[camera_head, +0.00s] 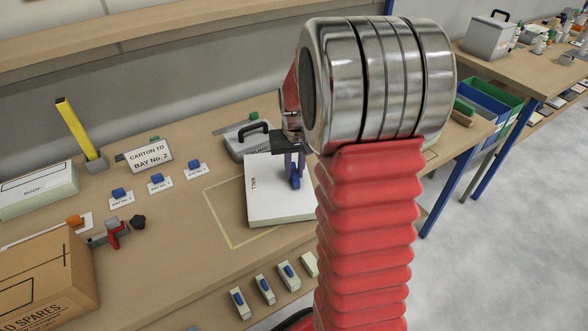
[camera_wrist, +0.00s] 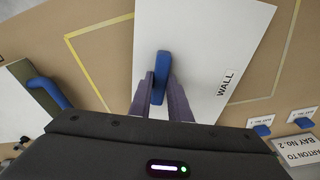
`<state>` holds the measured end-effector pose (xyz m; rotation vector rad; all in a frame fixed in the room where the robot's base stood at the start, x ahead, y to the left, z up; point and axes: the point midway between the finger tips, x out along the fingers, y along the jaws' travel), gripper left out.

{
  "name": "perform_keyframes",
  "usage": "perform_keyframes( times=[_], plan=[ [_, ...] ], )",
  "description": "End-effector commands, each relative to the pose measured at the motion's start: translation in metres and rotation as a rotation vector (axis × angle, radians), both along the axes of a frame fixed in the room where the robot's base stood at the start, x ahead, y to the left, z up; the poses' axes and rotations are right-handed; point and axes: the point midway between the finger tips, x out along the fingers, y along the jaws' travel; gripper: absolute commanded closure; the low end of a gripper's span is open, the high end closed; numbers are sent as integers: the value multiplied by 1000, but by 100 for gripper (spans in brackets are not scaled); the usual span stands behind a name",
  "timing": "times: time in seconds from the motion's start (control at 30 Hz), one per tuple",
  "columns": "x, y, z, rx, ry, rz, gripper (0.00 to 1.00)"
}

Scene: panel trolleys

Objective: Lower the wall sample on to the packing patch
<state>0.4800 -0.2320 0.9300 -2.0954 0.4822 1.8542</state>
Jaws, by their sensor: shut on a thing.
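The wall sample is a white panel (camera_head: 265,203) marked WALL with a blue handle; it also shows in the wrist view (camera_wrist: 190,35). My gripper (camera_head: 295,172) is shut on the blue handle (camera_wrist: 160,75), one finger on each side in the wrist view. The packing patch is a yellow outline (camera_head: 218,219) on the wooden bench, also seen in the wrist view (camera_wrist: 90,75). The panel lies flat over part of the outline, its right side hidden by my red arm in the head view. I cannot tell whether it touches the bench.
A grey case (camera_head: 236,143) with a black handle stands behind the panel. A sign reading CARTON TO BAY No. 2 (camera_head: 149,155) and small blue-topped tags stand left. A cardboard box (camera_head: 50,280) is at front left. Another blue-handled item (camera_wrist: 25,105) lies at left in the wrist view.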

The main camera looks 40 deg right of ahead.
Motion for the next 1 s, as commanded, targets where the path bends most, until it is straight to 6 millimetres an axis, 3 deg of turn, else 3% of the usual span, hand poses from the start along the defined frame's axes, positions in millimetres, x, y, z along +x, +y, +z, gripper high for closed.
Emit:
perform_keyframes(
  times=[0.47, 0.5, 0.77, 1.0],
  plan=[
    [0, 0, -8, 0, -1, 0, 100],
    [0, 0, -8, 0, -1, 0, 80],
    [0, 0, -8, 0, 0, 0, 62],
    [0, 1, -8, 0, 1, 2, 61]
  ],
)
